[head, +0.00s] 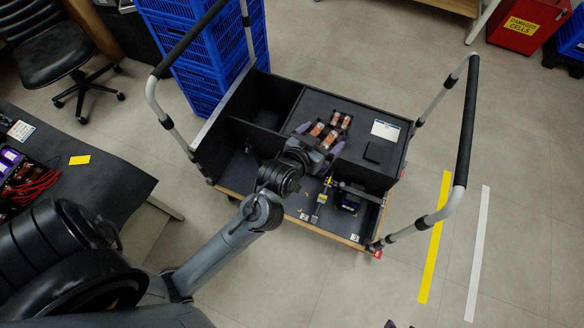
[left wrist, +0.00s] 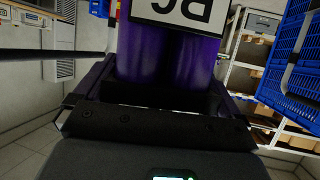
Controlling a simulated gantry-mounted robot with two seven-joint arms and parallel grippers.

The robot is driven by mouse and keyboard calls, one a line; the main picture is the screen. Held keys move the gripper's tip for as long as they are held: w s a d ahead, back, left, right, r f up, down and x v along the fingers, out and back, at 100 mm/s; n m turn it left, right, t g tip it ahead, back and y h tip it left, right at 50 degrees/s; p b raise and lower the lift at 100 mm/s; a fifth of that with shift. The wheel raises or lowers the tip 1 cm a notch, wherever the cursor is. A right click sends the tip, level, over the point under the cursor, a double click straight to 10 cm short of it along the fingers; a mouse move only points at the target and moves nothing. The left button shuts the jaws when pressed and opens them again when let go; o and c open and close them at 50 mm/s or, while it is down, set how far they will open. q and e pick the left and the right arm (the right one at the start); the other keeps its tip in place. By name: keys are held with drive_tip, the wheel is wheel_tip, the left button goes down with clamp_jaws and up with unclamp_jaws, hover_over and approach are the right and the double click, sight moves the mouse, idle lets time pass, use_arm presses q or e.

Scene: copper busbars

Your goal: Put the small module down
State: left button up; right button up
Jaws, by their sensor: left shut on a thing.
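The small module (head: 331,138) shows copper busbars on top in the head view. My left gripper (head: 320,139) is shut on it, with a purple-tipped finger on either side. In the left wrist view the module's purple cells (left wrist: 168,55) and an upside-down white label (left wrist: 180,10) fill the middle, close to the gripper. The module is over the black cart (head: 280,87), at the raised panel's near left edge. I cannot tell whether its underside touches anything. My right gripper (head: 405,312) is partly cut off at the bottom edge, its two tips apart above the floor.
The raised panel (head: 355,111) carries a white sheet (head: 385,130) and a black square (head: 374,153). A lower bay near the front holds a dark device (head: 350,200) and metal parts. The cart's left compartments look empty. Tall handles (head: 468,120) flank the cart. Blue crates (head: 205,60) stand behind.

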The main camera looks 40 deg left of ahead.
use_arm(q)
drive_tip(key=shift+n+y, duration=0.3)
drive_tip(key=shift+n, duration=0.1)
drive_tip(key=f, duration=0.1)
drive_tip(key=w+f+b, duration=0.1)
drive_tip(key=f, duration=0.1)
drive_tip(key=f+b, duration=0.1)
drive_tip(key=f, duration=0.1)
drive_tip(key=shift+w+a+f, duration=0.15)
drive_tip(key=shift+a+f, duration=0.05)
drive_tip(key=shift+a, duration=0.15)
drive_tip(key=a+f+y+b, duration=0.1)
drive_tip(key=f+b, duration=0.7)
drive_tip(key=f, duration=0.8)
drive_tip(key=s+a+f+n+b, duration=0.1)
drive_tip(key=a+f+b, duration=0.3)
drive_tip(key=f+b, duration=0.5)
drive_tip(key=s+a+f+y+b, duration=0.1)
drive_tip(key=f+b, duration=0.8)
drive_tip(key=f, duration=1.5)
drive_tip(key=shift+a+n+g+y, duration=0.3)
drive_tip(key=shift+a+n, duration=0.1)
drive_tip(key=shift+a, duration=0.45)
drive_tip(key=shift+f, duration=0.25)
drive_tip(key=o, duration=1.7)
drive_tip(key=shift+s+f, duration=0.15)
drive_tip(key=shift+f, duration=0.05)
drive_tip(key=shift+c, duration=0.2)
drive_tip(key=shift+r, duration=0.15)
